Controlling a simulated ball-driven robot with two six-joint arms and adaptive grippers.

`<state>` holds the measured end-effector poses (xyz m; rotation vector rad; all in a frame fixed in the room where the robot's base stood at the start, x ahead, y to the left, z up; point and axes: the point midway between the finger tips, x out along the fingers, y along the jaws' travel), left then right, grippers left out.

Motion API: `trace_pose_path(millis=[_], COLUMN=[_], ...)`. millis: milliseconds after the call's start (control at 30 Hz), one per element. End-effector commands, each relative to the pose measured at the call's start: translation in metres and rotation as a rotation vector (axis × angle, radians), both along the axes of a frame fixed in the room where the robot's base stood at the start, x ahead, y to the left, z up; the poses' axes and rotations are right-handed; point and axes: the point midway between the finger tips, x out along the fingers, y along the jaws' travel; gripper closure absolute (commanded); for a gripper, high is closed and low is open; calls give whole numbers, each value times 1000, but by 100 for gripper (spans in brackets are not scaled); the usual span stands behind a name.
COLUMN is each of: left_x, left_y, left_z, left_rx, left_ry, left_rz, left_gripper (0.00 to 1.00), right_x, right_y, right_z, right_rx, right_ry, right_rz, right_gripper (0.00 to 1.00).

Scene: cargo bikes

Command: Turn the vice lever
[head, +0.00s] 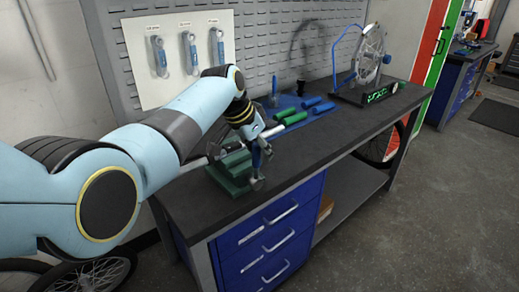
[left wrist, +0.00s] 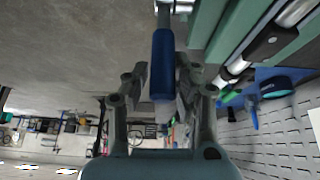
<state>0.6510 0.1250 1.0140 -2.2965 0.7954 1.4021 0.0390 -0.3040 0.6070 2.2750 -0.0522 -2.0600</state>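The green vice (head: 230,172) is on the near left part of the dark workbench; its green body also shows at the upper right in the left wrist view (left wrist: 232,30). Its lever has a blue handle (left wrist: 162,62) on a metal rod. My left gripper (head: 262,148) is at the front of the vice, at the lever. The gripper partly hides the lever in the head view. My right gripper is not in view.
The workbench (head: 315,150) carries green and blue grips (head: 295,118) on a blue mat, and a wheel in a stand (head: 370,55) at the far end. Wrenches (head: 190,50) hang on a white board behind. Blue drawers (head: 265,240) are below; the floor at right is clear.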

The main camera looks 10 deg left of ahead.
Motion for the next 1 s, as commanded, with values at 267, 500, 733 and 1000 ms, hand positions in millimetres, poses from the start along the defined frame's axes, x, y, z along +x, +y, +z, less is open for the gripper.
trace_pose_path(millis=[267, 500, 733, 1000], left_x=[0, -2, -16, -35], left_y=[2, 5, 16, 30], left_z=[0, 7, 43, 91], left_rx=[4, 5, 5, 5], left_ry=[0, -2, -5, -3], left_rz=[0, 1, 1, 1], left_gripper=[56, 56, 56, 56], right_x=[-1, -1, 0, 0], right_y=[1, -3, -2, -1], right_z=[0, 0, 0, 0], right_rx=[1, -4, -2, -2], right_ry=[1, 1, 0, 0], right_rz=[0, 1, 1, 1], right_gripper=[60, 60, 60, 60])
